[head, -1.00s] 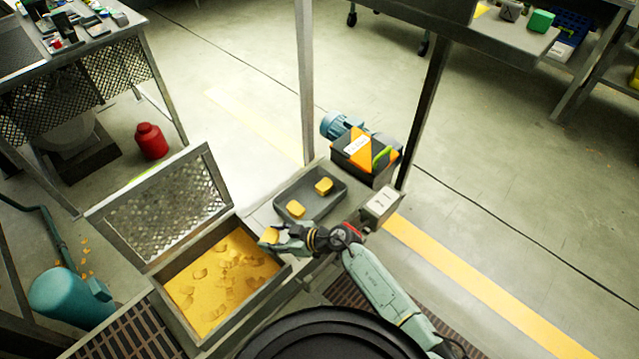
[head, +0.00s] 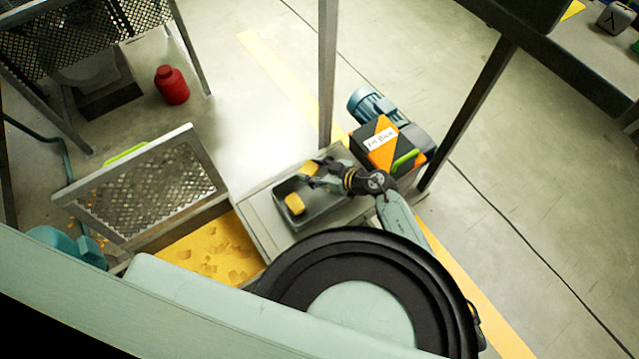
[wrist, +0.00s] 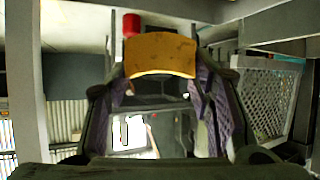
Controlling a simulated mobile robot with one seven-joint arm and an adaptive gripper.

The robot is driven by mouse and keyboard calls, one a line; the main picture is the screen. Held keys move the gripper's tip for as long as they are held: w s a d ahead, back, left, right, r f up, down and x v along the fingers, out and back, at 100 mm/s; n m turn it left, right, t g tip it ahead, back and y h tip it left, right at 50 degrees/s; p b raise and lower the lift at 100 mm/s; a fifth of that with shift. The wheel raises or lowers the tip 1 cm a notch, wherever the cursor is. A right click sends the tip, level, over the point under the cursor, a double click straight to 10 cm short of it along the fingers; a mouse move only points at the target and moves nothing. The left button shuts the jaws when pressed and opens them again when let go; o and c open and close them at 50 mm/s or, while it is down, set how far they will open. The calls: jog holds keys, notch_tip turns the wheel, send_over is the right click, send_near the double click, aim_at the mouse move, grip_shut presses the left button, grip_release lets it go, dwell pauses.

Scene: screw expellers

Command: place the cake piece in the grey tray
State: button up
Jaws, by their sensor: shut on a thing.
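My gripper (head: 312,178) is shut on a yellow cake piece (head: 308,168), held over the far side of the grey tray (head: 318,217). In the wrist view the cake piece (wrist: 160,54) sits between the two fingers. Another yellow cake piece (head: 294,204) lies in the left part of the tray. A second piece in the tray, seen earlier, cannot be made out now and may be behind my gripper. The gap between the held piece and the tray floor cannot be told.
An open bin of yellow cake (head: 215,248) with a raised mesh lid (head: 145,190) is left of the tray. A black and orange motor housing (head: 385,147) and a metal post (head: 327,80) stand close behind the tray. A red bottle (head: 171,85) is on the floor.

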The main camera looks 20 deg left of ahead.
aim_at(313, 191)
notch_tip(313, 191, down, 9)
jog(key=shift+r+b, duration=0.1)
jog(key=shift+b, duration=0.45)
jog(key=shift+f, duration=0.25)
jog(key=o, duration=1.1)
jog(key=shift+o, duration=0.2)
jog(key=shift+r, duration=0.2)
jog(key=v, duration=0.7)
jog(key=shift+s+d+r, duration=0.1)
jog(key=shift+s+d, duration=0.05)
jog(key=shift+d, duration=0.1)
